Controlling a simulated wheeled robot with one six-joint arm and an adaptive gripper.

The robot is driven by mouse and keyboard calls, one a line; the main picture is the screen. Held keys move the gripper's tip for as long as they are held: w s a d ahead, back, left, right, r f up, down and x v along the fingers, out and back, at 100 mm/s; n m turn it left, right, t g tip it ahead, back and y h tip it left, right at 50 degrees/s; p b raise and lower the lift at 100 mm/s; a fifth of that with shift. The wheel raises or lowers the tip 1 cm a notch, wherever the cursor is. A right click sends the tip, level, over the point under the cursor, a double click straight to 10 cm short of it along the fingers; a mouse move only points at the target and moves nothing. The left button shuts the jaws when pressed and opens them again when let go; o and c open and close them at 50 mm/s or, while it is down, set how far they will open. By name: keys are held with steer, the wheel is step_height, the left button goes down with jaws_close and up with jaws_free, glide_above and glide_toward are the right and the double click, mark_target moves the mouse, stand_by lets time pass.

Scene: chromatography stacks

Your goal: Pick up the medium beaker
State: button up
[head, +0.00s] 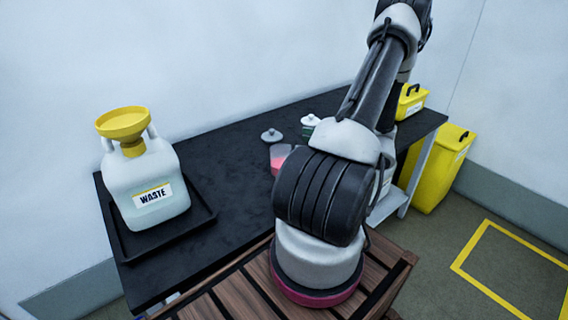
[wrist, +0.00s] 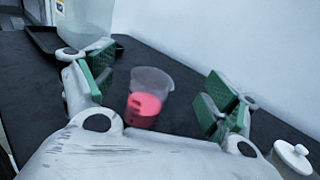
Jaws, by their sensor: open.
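The beaker (wrist: 152,82) is clear, with pink-red contents in its lower part. It stands upright on the black bench and appears between my two fingers in the wrist view. In the head view the beaker (head: 280,157) is partly hidden behind my arm. My gripper (wrist: 157,90) is open, with green pads on both fingers. Neither pad visibly touches the beaker; how far it lies beyond the fingertips is hard to tell. In the head view most of my gripper is hidden by my arm.
A white-lidded jar (wrist: 292,158) stands close at the right in the wrist view. A waste container (head: 146,190) with a yellow funnel stands in a black tray (head: 205,222) at the left. The bench (head: 225,145) between tray and beaker is clear. The wall runs behind.

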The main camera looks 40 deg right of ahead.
mark_target(281, 159)
step_height(281, 159, down, 7)
steer(key=shift+w+a+f, duration=0.1)
steer(key=shift+f, duration=0.25)
steer(key=x, duration=0.7)
steer(key=shift+w+a+r, duration=0.1)
steer(key=shift+c, duration=0.4)
steer(key=c, duration=1.2)
steer(key=shift+o, duration=0.2)
steer(key=shift+r, duration=0.1)
